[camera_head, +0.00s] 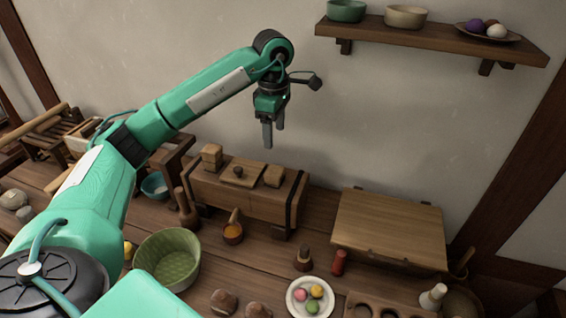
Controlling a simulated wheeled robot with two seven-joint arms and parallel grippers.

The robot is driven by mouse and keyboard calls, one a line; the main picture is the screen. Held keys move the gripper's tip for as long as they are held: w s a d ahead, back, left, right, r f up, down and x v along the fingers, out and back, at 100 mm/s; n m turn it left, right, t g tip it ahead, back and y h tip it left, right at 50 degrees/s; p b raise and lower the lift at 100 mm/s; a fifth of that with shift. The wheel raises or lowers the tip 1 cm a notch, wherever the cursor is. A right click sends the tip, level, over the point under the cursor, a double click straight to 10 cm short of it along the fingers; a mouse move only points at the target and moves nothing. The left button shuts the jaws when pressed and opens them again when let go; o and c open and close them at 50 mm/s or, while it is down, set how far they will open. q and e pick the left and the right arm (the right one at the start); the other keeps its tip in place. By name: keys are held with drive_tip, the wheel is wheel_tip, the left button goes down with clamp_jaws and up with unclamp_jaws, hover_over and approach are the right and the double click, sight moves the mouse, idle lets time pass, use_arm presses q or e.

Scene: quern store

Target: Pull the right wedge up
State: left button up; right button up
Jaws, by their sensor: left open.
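A long wooden block (235,203) with dark end bands stands on the bench by the wall. Three light wooden pieces are set along its top. The right wedge (274,176) is a small block near the right end, standing low. The left piece (212,156) stands taller, and a flat middle piece (238,174) has a small dark knob. My left gripper (274,138) is open and empty, fingers pointing down, above the right wedge in the picture and apart from it. My right gripper is out of view.
A wooden board (390,225) lies to the right. A wall shelf (430,37) holds bowls. The wall area right of the gripper is free.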

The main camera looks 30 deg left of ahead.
sight(275, 170)
use_arm(q)
drive_tip(key=f, duration=0.4)
drive_tip(key=f+p, duration=0.1)
drive_tip(key=f, duration=0.8)
drive_tip(key=shift+s+f, duration=0.15)
drive_tip(key=shift+s, duration=0.1)
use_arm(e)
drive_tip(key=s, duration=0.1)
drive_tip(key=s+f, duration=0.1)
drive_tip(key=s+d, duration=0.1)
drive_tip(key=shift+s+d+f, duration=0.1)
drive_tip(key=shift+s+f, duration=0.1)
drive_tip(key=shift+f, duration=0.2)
use_arm(q)
drive_tip(key=c, duration=1.4)
wheel_tip(275, 170, up, 3)
drive_tip(key=shift+f+p, duration=0.2)
drive_tip(key=shift+p, duration=0.35)
drive_tip(key=shift+w+r, duration=0.1)
drive_tip(key=shift+r, duration=0.3)
drive_tip(key=o, duration=1.4)
drive_tip(key=shift+r, duration=0.1)
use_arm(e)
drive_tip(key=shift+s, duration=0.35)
